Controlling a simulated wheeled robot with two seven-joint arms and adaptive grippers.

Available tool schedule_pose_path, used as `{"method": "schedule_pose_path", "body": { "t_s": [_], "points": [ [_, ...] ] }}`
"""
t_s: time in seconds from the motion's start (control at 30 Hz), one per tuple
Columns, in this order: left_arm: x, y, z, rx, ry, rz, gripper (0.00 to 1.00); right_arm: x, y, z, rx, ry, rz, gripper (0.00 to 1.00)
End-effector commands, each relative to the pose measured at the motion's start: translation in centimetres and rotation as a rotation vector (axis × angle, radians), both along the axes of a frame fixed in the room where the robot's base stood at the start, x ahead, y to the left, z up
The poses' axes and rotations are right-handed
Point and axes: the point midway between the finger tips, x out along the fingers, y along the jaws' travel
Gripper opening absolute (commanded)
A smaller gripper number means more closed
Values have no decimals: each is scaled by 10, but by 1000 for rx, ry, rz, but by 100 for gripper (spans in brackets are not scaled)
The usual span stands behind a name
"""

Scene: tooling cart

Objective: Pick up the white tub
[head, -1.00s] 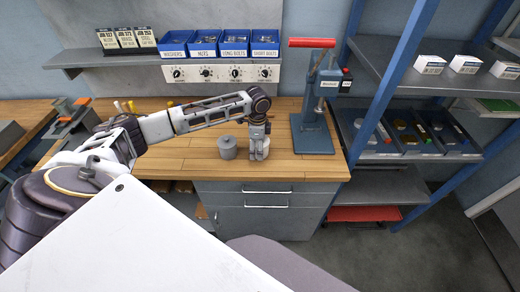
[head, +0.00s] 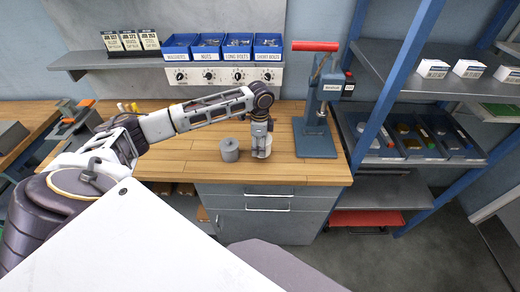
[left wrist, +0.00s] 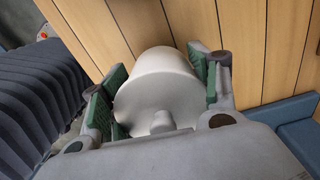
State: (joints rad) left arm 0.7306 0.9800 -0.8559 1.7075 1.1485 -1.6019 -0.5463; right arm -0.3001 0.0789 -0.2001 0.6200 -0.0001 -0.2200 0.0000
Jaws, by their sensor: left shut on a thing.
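The white tub (left wrist: 158,88) is between the green-padded fingers of my left gripper (left wrist: 160,92) in the left wrist view. The pads press on both of its sides. In the head view the tub (head: 264,150) is partly hidden by my left gripper (head: 261,146), which points down over the wooden bench top. I cannot tell whether the tub touches the bench. My right gripper is not in view.
A grey lidded pot (head: 229,150) stands just left of the tub. A blue press with a red handle (head: 318,110) stands close on the right. Blue bins (head: 223,46) sit on the shelf behind. Bench space (head: 215,172) in front is clear.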

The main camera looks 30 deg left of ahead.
Motion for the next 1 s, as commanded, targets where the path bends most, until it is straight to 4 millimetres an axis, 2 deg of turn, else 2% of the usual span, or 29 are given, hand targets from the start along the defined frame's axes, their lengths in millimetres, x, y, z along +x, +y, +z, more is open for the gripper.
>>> {"method": "schedule_pose_path", "body": {
  "t_s": [0.3,0.5,1.0],
  "points": [
    [1,-1,47,-1,-3,0,38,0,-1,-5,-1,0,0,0],
    [1,0,66,0,-1,1,38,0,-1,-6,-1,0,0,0],
    [0,0,72,0,0,1,38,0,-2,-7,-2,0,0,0]
  ]
}}
